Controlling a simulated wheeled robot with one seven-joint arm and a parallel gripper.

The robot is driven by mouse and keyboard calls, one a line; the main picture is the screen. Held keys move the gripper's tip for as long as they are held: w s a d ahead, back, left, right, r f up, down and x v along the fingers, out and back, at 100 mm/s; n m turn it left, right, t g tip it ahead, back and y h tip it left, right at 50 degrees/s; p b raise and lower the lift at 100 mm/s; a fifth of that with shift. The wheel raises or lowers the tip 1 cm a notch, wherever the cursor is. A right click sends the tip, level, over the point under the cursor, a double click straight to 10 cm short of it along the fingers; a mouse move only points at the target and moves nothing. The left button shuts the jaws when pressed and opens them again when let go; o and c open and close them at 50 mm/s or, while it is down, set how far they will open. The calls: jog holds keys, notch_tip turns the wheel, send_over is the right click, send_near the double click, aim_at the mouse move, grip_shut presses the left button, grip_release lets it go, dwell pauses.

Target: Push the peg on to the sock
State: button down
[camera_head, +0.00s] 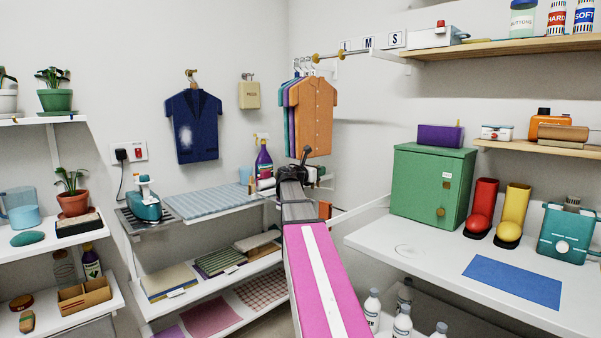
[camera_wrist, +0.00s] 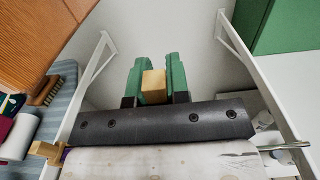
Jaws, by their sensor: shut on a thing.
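My gripper (camera_wrist: 153,88) shows green fingers in the wrist view, closed on a small pale wooden block, which I take to be the peg (camera_wrist: 153,84). The block sits between the fingertips, and a pale wall lies beyond it. In the head view my dark gripper (camera_head: 292,173) is at the far end of my pink arm, below the hanging shirts, and hides what is behind it. I cannot make out the sock in either view. A second wooden piece (camera_wrist: 45,150) shows at the left edge of my gripper's body in the wrist view.
A striped ironing surface (camera_head: 215,200) lies left of my gripper, with a purple bottle (camera_head: 264,163) behind. Orange and other shirts (camera_head: 313,115) hang above. A green cabinet (camera_head: 430,190) stands on the right-hand table (camera_head: 385,243). White brackets (camera_wrist: 90,70) flank my gripper in the wrist view.

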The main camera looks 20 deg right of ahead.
jog(key=shift+s+d+v, duration=0.25)
jog(key=shift+s+v, duration=0.45)
jog(key=shift+v, duration=6.6)
notch_tip(320, 180, down, 7)
jog(key=shift+f, duration=0.2)
jog(key=shift+d, duration=0.1)
jog(key=c, duration=1)
grip_release()
